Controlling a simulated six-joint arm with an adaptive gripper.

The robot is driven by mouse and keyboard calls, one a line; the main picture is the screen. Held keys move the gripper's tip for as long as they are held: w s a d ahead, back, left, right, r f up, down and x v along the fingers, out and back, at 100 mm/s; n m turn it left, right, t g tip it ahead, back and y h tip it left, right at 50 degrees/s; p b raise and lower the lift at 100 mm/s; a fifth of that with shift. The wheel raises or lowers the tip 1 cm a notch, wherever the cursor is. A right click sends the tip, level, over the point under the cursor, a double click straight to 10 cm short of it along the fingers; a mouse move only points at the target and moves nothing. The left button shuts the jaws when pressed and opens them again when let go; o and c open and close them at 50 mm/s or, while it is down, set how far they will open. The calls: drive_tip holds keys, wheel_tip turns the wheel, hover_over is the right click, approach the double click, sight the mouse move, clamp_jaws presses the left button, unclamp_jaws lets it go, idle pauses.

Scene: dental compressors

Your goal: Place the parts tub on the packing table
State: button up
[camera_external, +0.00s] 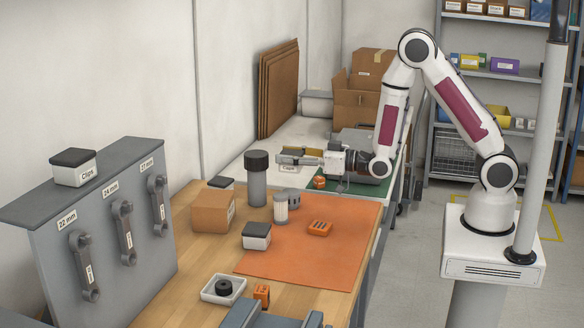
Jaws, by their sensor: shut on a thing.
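My gripper (284,158) reaches left from my wrist, low over the near part of the white-topped table. The packing table (254,176), taken to be the white-topped one, stands behind the wooden bench and carries cardboard boxes and a green mat (350,187). Similar dark-lidded white tubs stand on the grey rack (73,168), labelled "Clips", and on the orange mat (257,236).
A tall dark-capped grey cylinder (257,180) stands close to the left of the held tub. A cardboard box (213,211), a small white-and-grey cylinder (281,208) and an orange part (319,228) are on the wooden bench. Open cartons (356,110) stand farther back.

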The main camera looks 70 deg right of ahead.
drive_tip(key=s+a+f+n+y, duration=0.1)
drive_tip(key=s+a+y, duration=0.15)
drive_tip(key=a, duration=0.85)
drive_tip(key=s+a+n+y, duration=0.1)
drive_tip(key=s+a, duration=0.3)
drive_tip(key=a, duration=0.8)
drive_tip(key=s+a+f+m+h, duration=0.1)
drive_tip(key=s+a+m+h, duration=0.15)
drive_tip(key=s, duration=0.25)
drive_tip(key=s+d+m+g+h, duration=0.1)
drive_tip(key=s+d+m+h, duration=0.3)
drive_tip(key=d+h, duration=0.5)
drive_tip(key=shift+s+d+m+g, duration=0.35)
drive_tip(key=shift+s+d, duration=0.2)
drive_tip(key=shift+s, duration=0.3)
drive_tip(key=shift+f, duration=0.15)
drive_tip(key=shift+f, duration=2.85)
drive_tip(key=shift+f, duration=0.1)
drive_tip(key=shift+f, duration=1.95)
